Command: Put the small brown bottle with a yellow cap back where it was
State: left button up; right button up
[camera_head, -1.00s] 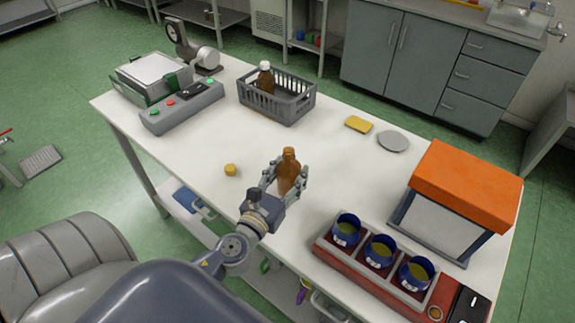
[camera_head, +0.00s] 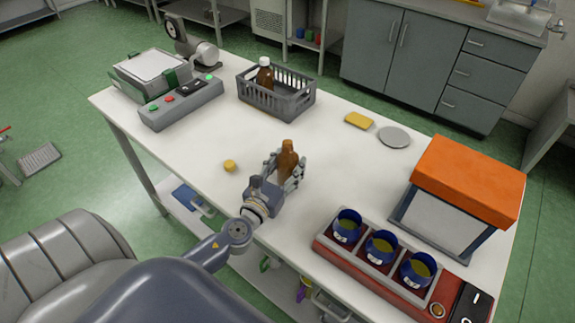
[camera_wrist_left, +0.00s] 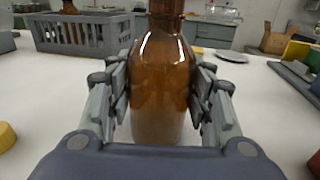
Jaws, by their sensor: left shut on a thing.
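A small brown bottle (camera_head: 287,160) stands upright between the fingers of my left gripper (camera_head: 285,172), which is shut on it. No cap shows on the bottle in the head view. In the left wrist view the bottle (camera_wrist_left: 165,85) fills the space between the fingers, and its top is cut off by the frame. A yellow cap (camera_head: 230,166) lies on the white table to the left of the gripper; it also shows at the left edge of the wrist view (camera_wrist_left: 6,136). I cannot tell whether the bottle touches the table. My right gripper is not in view.
A grey crate (camera_head: 277,103) holding a brown bottle with a white cap (camera_head: 265,73) stands behind. A yellow sponge-like block (camera_head: 359,121) and a grey disc (camera_head: 394,137) lie behind right. Blue cups in a red rack (camera_head: 381,247) and an orange-topped box (camera_head: 467,178) stand right.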

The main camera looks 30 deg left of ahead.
pick_arm(q)
jog(key=o, duration=1)
jog(key=shift+f, duration=0.15)
jog(key=o, duration=0.4)
jog(key=shift+r, duration=0.25)
jog(key=s+b, duration=0.1)
jog(key=s, duration=0.2)
jog(key=s+b, duration=0.1)
jog(key=s, duration=0.3)
jog(key=s+d+b, duration=0.1)
jog(key=s, duration=0.2)
jog(key=shift+s+d+f+b, duration=0.1)
jog(key=shift+s+f+b, duration=0.15)
jog(key=shift+s+b, duration=0.15)
jog(key=shift+s+d+r, duration=0.1)
jog(key=shift+s+r, duration=0.1)
jog(key=shift+s, duration=0.4)
